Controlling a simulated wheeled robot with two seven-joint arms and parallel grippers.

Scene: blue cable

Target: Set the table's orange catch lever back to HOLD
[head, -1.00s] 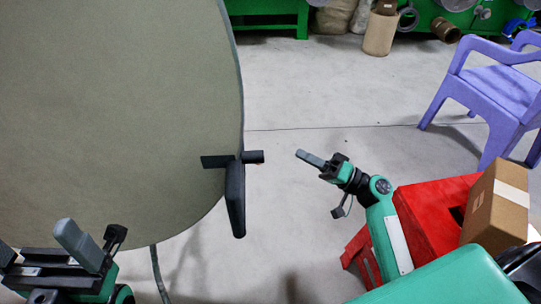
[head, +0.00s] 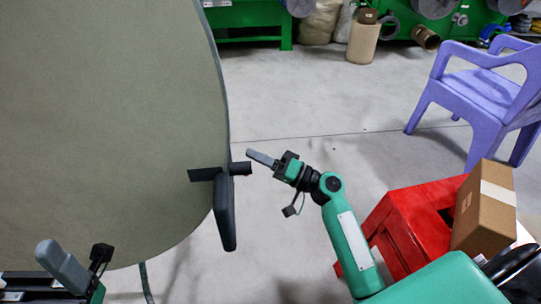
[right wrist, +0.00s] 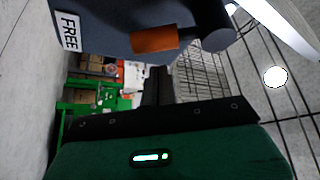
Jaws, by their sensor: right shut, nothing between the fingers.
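In the head view, a dark catch assembly (head: 226,212) sits at the right edge of the round grey-green table (head: 110,120). It has a long bar hanging down and a short peg pointing right. No orange shows on it there. In the right wrist view, an orange piece (right wrist: 155,38) shows on the dark catch body (right wrist: 110,25), with a white FREE label (right wrist: 69,30) to its left. No HOLD label is visible. My right gripper (head: 254,155) is shut and empty, its tip close by the peg; contact cannot be told. My left gripper (head: 62,265) is at the lower left, partly cut off.
A red stand (head: 405,235) and a cardboard box (head: 484,208) are at the lower right. A purple chair (head: 485,95) stands at the right. Green machinery (head: 250,15) lines the back. Open floor lies between the table and the chair.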

